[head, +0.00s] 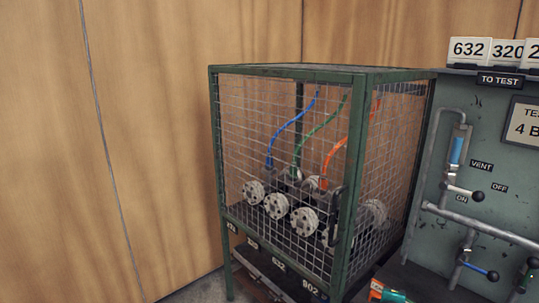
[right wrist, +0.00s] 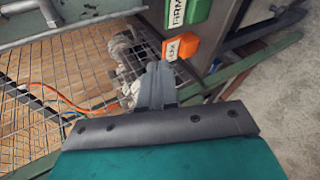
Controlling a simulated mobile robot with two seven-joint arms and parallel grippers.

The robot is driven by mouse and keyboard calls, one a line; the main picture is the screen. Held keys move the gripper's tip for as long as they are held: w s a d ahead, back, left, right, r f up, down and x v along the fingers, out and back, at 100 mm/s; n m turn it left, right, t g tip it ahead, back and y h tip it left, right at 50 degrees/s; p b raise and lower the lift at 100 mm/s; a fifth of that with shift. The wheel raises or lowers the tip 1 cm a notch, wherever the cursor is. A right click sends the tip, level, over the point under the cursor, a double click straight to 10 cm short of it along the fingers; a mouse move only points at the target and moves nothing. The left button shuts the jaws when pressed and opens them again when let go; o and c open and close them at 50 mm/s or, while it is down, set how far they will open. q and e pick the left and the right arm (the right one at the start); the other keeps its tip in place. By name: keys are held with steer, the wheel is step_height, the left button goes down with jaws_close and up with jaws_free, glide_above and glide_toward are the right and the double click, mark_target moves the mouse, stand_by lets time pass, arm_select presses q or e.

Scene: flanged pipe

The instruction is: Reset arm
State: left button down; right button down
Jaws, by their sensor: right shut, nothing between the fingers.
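My right gripper (right wrist: 156,78) shows in the right wrist view with its dark fingers together and nothing between them. Beyond its fingertips are the wire mesh of a cage and pale flanged parts (right wrist: 122,48). Neither gripper shows in the head view. In that view the green-framed mesh cage (head: 212,150) stands in the middle, with several pale round flanges (head: 276,206) inside. A blue hose (head: 290,130), a green hose (head: 322,128) and an orange hose (head: 345,145) run down to them.
A grey-green panel (head: 490,130) with pipes and valve levers stands right of the cage. An orange block (right wrist: 181,46) and a green block (right wrist: 188,10) with labels sit near my right fingers. Bare floor (right wrist: 285,100) shows at right in the wrist view.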

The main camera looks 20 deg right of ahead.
steer(key=s+a+f+m+y, duration=0.1)
steer(key=s+a+f+y, duration=0.3)
steer(key=a, duration=0.4)
steer(key=s+a+f+m+y, duration=0.25)
steer(key=s+a, duration=0.35)
steer(key=a, duration=0.3)
steer(key=s+a+r+m+t+y, duration=0.2)
steer(key=s+a+m+y, duration=0.1)
steer(key=s+a, duration=0.5)
steer(key=shift+a+r+m+y+p, duration=0.15)
steer(key=shift+r+m+y+p, duration=0.2)
steer(key=shift+y, duration=0.2)
